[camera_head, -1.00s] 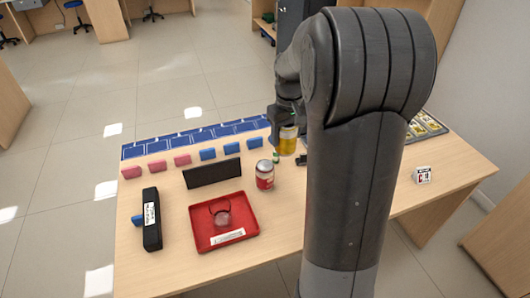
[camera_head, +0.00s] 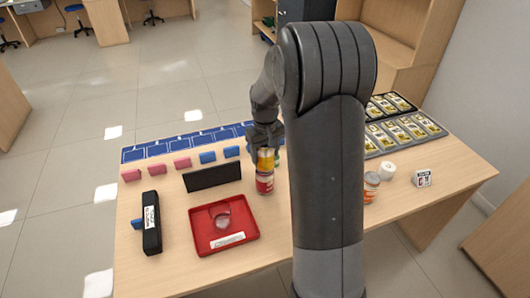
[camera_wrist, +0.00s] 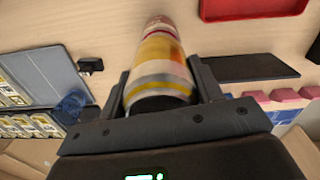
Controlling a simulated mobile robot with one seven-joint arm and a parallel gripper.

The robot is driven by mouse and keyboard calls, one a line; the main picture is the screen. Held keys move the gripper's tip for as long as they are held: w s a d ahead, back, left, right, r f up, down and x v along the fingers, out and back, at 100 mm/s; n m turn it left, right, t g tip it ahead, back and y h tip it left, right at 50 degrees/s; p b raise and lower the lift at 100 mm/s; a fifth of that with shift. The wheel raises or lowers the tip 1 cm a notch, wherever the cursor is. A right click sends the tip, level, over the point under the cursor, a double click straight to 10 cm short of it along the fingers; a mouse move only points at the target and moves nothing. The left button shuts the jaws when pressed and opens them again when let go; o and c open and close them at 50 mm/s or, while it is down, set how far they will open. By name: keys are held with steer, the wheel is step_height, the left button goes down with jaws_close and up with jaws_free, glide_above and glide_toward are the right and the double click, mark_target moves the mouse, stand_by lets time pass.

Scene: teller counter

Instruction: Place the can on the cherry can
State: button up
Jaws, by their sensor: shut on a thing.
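My gripper (camera_head: 265,148) is shut on a yellow can (camera_head: 266,160) and holds it upright. The can also fills the space between the fingers in the wrist view (camera_wrist: 158,72). A red-and-white can (camera_head: 264,184), apparently the cherry can, stands on the counter directly below the held can in the head view. In the wrist view its pale and red end shows just beyond the yellow can. The two look lined up, but I cannot tell whether they touch.
A red tray (camera_head: 250,232) with a clear bowl lies in front and left. A dark upright panel (camera_head: 212,176) stands close on the left. Another can (camera_head: 371,188) and a white roll (camera_head: 388,168) stand right of my arm. Banknote trays (camera_head: 415,130) lie at the back right.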

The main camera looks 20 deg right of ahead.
steer(key=o, duration=1.2)
steer(key=shift+f, duration=0.15)
step_height(320, 180, up, 12)
steer(key=shift+s+a+r+m+t, duration=0.3)
steer(key=shift+s+a+r+t, duration=0.9)
steer(key=shift+s, duration=3.4)
steer(key=shift+s+a+r+m+t, duration=0.3)
steer(key=shift+s+a+r+t, duration=0.85)
steer(key=shift+s, duration=3.5)
steer(key=shift+s+a+r+m+t, duration=0.4)
steer(key=shift+s+a+r, duration=0.85)
steer(key=shift+s, duration=3.35)
